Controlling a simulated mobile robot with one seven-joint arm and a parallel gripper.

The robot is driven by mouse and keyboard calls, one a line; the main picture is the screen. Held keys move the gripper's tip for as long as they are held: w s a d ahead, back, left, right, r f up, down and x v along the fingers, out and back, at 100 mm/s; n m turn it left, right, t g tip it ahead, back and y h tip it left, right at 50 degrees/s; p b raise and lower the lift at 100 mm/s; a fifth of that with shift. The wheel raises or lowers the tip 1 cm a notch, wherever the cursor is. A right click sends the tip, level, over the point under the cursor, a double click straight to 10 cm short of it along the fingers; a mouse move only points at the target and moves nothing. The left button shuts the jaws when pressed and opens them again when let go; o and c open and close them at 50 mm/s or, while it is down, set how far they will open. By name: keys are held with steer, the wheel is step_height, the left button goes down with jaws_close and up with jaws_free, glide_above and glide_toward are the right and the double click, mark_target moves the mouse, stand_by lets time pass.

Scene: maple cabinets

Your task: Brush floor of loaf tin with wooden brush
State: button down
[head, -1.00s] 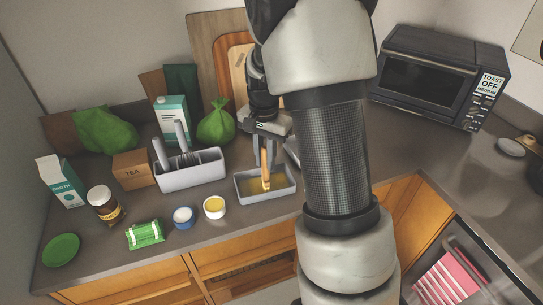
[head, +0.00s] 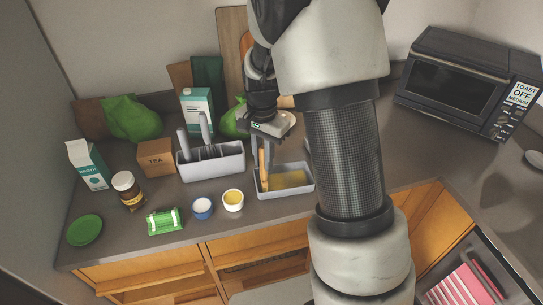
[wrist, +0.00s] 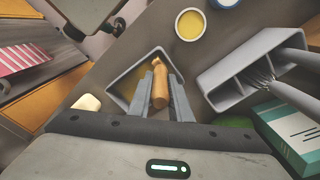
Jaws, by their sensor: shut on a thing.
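The grey loaf tin (head: 304,184) stands on the counter near its front edge, with a yellowish layer over its floor. My gripper (head: 262,158) is above the left part of the tin, shut on the wooden brush (head: 264,172). The brush points down into the tin at its left end. In the wrist view the brush (wrist: 160,88) sits between the two fingers, with the tin (wrist: 121,82) around and below it. The brush tip is hidden there, so I cannot tell exactly how it touches the floor.
A grey utensil holder (head: 212,162) stands left of the tin. A yellow-filled cup (head: 233,200) and a blue cup (head: 202,207) stand to the front left. A toaster oven (head: 468,82) is at right.

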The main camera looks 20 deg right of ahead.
mark_target(262, 147)
steer(key=shift+a, duration=0.1)
step_height(262, 147, up, 5)
steer(key=p, duration=0.4)
steer(key=shift+r, duration=1)
